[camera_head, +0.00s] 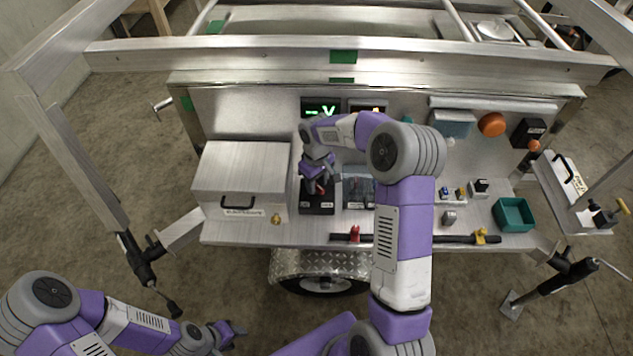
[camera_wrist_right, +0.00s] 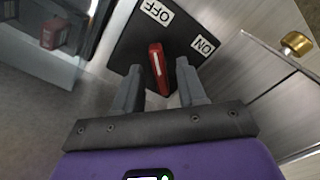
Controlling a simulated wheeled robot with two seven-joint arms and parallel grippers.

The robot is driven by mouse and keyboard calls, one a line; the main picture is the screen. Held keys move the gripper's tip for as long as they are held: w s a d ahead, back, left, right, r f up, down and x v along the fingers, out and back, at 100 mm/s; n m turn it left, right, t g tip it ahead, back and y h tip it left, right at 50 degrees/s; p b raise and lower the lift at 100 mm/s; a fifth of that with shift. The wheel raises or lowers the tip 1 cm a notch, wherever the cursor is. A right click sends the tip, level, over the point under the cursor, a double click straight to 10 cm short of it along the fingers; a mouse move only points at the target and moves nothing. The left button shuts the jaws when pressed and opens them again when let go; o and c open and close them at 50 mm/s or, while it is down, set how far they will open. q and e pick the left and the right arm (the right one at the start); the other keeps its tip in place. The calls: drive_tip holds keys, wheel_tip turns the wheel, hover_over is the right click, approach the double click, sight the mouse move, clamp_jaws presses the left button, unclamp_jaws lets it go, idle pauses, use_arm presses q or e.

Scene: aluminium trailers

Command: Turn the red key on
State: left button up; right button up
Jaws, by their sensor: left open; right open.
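The red key (camera_wrist_right: 157,68) is a flat red handle standing on a black plate (camera_wrist_right: 128,50) with OFF and ON labels. In the right wrist view it lies between the two fingers of my right gripper (camera_wrist_right: 158,85). The fingers are open, with a gap on both sides of the key. In the head view my right gripper (camera_head: 319,180) is over the black switch box (camera_head: 317,208), and the red key (camera_head: 320,188) shows partly beneath it. My left gripper (camera_head: 232,334) is open and empty at the lower left, away from the trailer panel.
A metal box with a black handle (camera_head: 237,202) stands left of the switch box. Another switch (camera_head: 357,188) sits close on its right. A black bar with red and yellow clamps (camera_head: 459,239) runs along the front edge. A green bin (camera_head: 513,214) is at right.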

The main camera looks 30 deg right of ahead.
clamp_jaws()
drive_tip(key=shift+m, duration=0.3)
drive_tip(key=m+p, duration=0.1)
drive_tip(key=m, duration=0.2)
drive_tip(key=shift+r+m, duration=0.1)
drive_tip(key=shift+m, duration=0.2)
drive_tip(key=m+p, duration=0.1)
drive_tip(key=m, duration=0.3)
drive_tip(key=shift+m+p, duration=0.3)
drive_tip(key=m+p, duration=0.1)
drive_tip(key=m, duration=0.3)
drive_tip(key=shift+m+p, duration=0.3)
drive_tip(key=shift+p, duration=0.1)
drive_tip(key=shift+m+p, duration=1.05)
drive_tip(key=shift+m, duration=1.15)
